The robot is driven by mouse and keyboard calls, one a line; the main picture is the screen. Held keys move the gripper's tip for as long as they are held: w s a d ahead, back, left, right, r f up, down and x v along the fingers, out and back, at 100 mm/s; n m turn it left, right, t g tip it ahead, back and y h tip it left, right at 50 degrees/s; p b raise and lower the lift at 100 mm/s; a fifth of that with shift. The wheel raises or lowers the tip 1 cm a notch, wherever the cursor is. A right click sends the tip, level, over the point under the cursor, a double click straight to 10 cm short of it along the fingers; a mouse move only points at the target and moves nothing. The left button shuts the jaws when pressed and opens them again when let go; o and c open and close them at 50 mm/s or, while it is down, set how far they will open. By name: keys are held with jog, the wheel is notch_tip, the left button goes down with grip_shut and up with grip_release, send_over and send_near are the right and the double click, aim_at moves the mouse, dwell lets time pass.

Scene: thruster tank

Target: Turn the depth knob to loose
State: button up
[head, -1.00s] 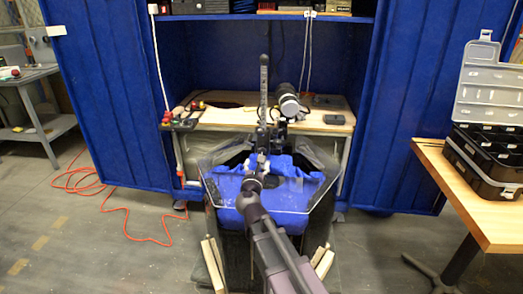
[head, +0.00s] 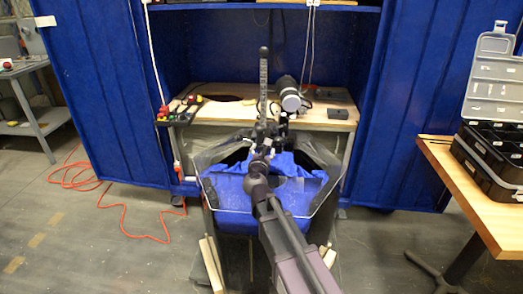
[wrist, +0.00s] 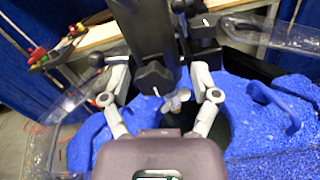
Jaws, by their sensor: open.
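A thruster clamp with a tall dark, scaled post (head: 263,85) stands at the tank's back edge. The wrist view shows the clamp's black body (wrist: 148,35) close up. A black lobed knob (wrist: 155,77) faces me on it, with a silver wing-shaped piece (wrist: 176,101) just below right. I cannot read any label to tell which is the depth knob. My gripper (wrist: 159,70) is open, its grey fingers on either side of the black knob, with gaps visible. In the head view my gripper (head: 262,153) is at the clamp, partly hidden by my arm.
The clear-walled tank (head: 215,192) holds blue material (head: 285,165). A wooden bench (head: 325,119) behind carries a grey cylinder (head: 289,97) and tools. A side table (head: 475,200) with an open black case (head: 490,160) stands right. An orange cable (head: 125,209) lies on the left floor.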

jog(key=shift+a, duration=0.15)
jog(key=shift+s+a, duration=0.1)
jog(key=shift+a, duration=0.05)
grip_shut()
